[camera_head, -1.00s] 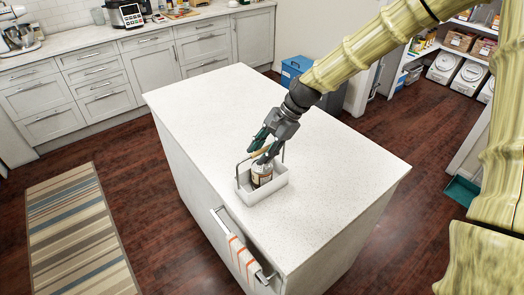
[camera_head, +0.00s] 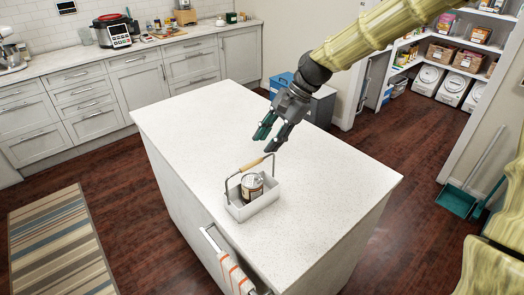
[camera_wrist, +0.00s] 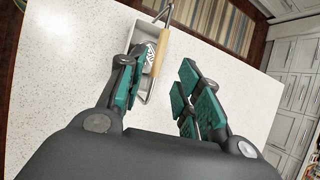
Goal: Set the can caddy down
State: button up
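The can caddy is a white tray (camera_head: 236,212) with a metal bail and a wooden handle (camera_head: 256,163). It stands upright on the white island counter (camera_head: 310,185), near its front left edge. A can (camera_head: 252,186) with a dark and white label stands in it. My gripper (camera_head: 270,138) is open and empty, above and behind the handle, apart from it. In the wrist view the fingers (camera_wrist: 158,95) are spread, and the caddy's wooden handle (camera_wrist: 160,52) lies beyond them. The left finger hides part of the tray and can there.
A striped towel (camera_head: 236,275) hangs on a rail at the island's front side. The counter around the caddy is clear. A blue bin (camera_head: 282,84) stands behind the island. Pantry shelves (camera_head: 470,35) are at the right and cabinets (camera_head: 90,100) at the back left.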

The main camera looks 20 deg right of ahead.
jog(key=shift+v, duration=1.1)
